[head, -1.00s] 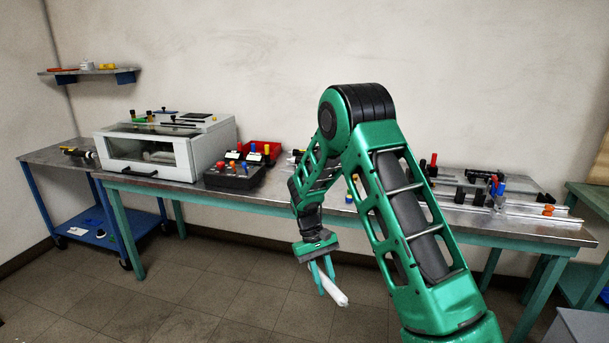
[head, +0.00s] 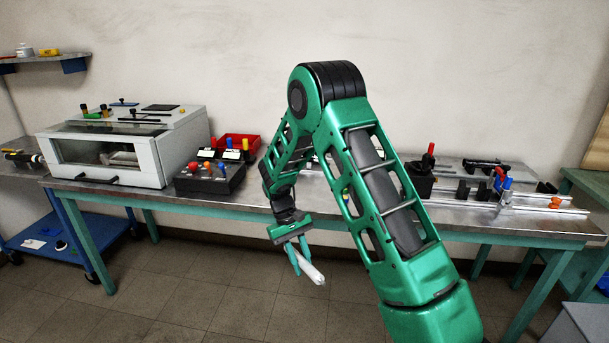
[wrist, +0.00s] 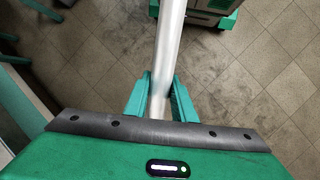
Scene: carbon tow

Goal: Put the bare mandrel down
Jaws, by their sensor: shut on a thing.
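My gripper (head: 298,258) hangs in front of the workbench, below the level of its top and over the floor. It is shut on a bare mandrel (head: 312,271), a smooth pale cylinder tilted down to the right. In the wrist view the mandrel (wrist: 170,40) runs as a plain silver rod between the two green fingers (wrist: 160,98) and out past the top edge. Its far end is out of that view.
The workbench (head: 250,203) holds a white cabinet with a window (head: 130,150), a black control box (head: 208,177) and a red bin (head: 238,146) at left. Rails and fittings (head: 500,200) fill the right. A blue cart (head: 60,240) stands far left. The floor in front is clear.

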